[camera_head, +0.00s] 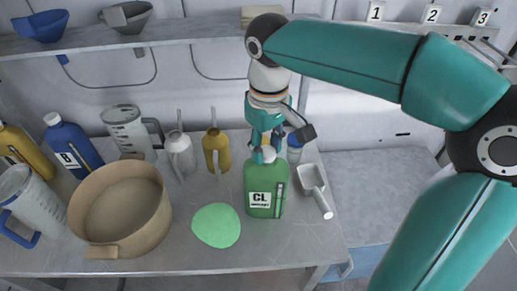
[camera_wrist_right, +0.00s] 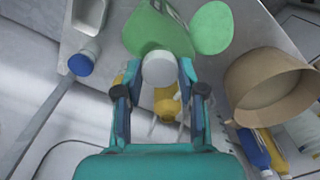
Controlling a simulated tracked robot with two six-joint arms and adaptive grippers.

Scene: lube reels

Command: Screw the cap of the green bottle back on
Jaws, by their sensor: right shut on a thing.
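The green bottle (camera_head: 262,192), labelled CL, stands upright near the front edge of the bench. A white cap (camera_head: 265,154) is at the bottle's mouth. My right gripper (camera_head: 265,153) points down over the bottle and is shut on the cap. In the right wrist view, the white cap (camera_wrist_right: 160,69) sits between the two fingertips, with the green bottle (camera_wrist_right: 155,35) beyond it. Whether the cap's thread is engaged cannot be seen. My left gripper is not in view.
A green round mat (camera_head: 216,226) lies left of the bottle, and a white scoop (camera_head: 313,187) lies right. A tan basin (camera_head: 122,210), yellow oil can (camera_head: 216,150), grey oil can (camera_head: 180,153), blue bottle (camera_head: 72,146) and clear jug (camera_head: 128,131) stand left. A shelf (camera_head: 180,32) runs behind.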

